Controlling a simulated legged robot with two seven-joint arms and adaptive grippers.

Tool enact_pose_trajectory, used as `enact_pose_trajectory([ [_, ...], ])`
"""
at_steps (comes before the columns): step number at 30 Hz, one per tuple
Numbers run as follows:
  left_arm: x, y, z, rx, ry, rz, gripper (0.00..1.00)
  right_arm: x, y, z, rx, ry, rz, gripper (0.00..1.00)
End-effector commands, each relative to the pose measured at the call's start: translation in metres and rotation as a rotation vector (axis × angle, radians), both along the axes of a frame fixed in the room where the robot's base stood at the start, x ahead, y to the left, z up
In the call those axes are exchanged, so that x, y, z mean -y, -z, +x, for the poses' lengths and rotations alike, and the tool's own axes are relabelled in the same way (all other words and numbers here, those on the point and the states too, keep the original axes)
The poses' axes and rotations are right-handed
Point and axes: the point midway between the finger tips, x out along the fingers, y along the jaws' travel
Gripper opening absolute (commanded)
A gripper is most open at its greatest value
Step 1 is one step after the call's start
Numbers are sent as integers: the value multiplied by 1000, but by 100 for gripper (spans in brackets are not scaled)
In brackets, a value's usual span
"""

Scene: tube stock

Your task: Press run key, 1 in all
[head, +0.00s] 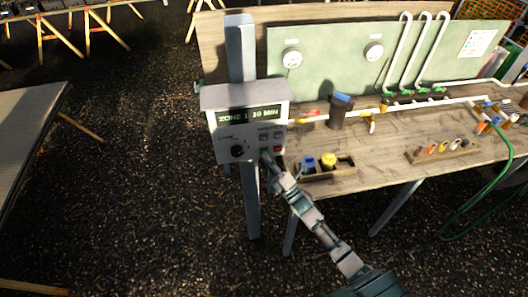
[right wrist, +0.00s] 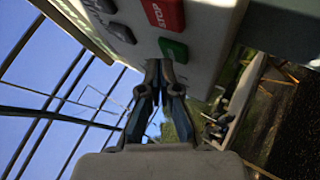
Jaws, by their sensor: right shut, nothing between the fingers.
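A white control box (head: 225,134) is fixed to a grey post, and its display (head: 248,115) reads "ZONE 1: 10 MIN". The green key, which I take as the run key (right wrist: 173,48), sits beside the red STOP key (right wrist: 165,14) in the right wrist view. My right gripper (head: 267,158) is at the lower right of the box face, shut and empty. In the right wrist view its fingertips (right wrist: 160,68) are at the lower edge of the green key; I cannot tell whether they touch it. My left gripper is out of view.
Grey keys (right wrist: 121,32) and a black dial (head: 238,151) share the box face. Another table (head: 25,125) stands left, with open floor between.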

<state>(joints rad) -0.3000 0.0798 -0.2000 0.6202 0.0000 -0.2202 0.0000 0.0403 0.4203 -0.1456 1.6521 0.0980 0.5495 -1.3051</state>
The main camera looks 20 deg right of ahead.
Motion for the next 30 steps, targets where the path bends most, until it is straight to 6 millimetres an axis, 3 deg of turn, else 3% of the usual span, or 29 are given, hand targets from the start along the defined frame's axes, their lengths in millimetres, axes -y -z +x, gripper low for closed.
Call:
enact_pose_trajectory([
  [30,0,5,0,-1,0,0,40,2,0,8,-1,0,1,0],
])
